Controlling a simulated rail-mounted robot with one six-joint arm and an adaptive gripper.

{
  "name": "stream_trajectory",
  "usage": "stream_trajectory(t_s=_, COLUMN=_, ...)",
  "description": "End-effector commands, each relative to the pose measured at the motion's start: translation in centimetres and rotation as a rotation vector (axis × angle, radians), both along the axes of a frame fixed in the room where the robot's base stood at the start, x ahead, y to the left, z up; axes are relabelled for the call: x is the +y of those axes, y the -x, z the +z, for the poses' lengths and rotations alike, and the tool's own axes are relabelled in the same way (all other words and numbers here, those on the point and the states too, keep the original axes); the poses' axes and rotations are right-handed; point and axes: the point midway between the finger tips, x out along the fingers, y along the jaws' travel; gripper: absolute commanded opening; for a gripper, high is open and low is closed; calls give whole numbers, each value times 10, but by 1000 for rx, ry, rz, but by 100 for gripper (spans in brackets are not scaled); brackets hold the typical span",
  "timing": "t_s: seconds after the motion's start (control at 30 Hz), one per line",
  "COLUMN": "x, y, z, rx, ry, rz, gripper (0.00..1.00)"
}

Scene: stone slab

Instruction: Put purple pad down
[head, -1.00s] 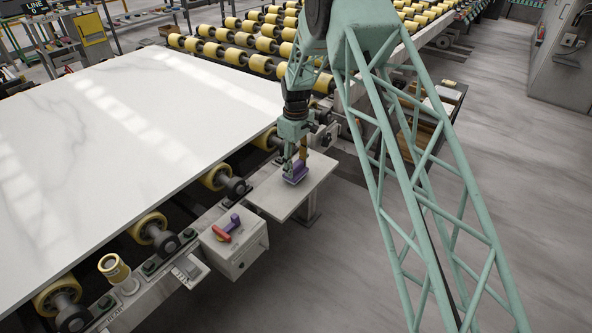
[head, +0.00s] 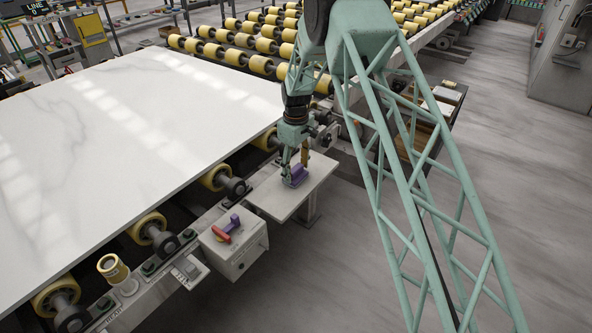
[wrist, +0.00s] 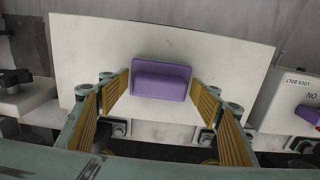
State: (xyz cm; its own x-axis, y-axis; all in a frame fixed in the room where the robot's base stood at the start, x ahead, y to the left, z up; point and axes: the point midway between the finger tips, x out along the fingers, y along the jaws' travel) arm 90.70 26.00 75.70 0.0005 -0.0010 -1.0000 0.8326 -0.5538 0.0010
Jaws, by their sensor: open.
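The purple pad (head: 296,174) lies flat on a small pale side shelf (head: 318,176) beside the conveyor edge. In the wrist view the pad (wrist: 161,80) shows as a rounded block with a raised grip, resting on the shelf (wrist: 80,60). My gripper (head: 297,166) is just above and around the pad. In the wrist view its two yellow ribbed fingers (wrist: 162,98) are spread, one on each side of the pad, with gaps between them and it. The gripper is open and holds nothing.
A white stone slab (head: 130,130) lies on yellow rollers to the left. A control box (head: 233,245) with a red and purple switch stands next to the shelf, in front of it. The right half of the shelf is clear.

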Motion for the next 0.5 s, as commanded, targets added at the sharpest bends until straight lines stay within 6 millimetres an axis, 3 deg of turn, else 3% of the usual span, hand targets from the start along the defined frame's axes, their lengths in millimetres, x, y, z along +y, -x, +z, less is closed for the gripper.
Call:
stream_trajectory(t_s=0.27, x=0, y=0, z=3, rx=0, ry=0, rz=0, gripper=59)
stream_trajectory(t_s=0.5, x=0, y=0, z=18, rx=-1, ry=0, rz=0, gripper=59)
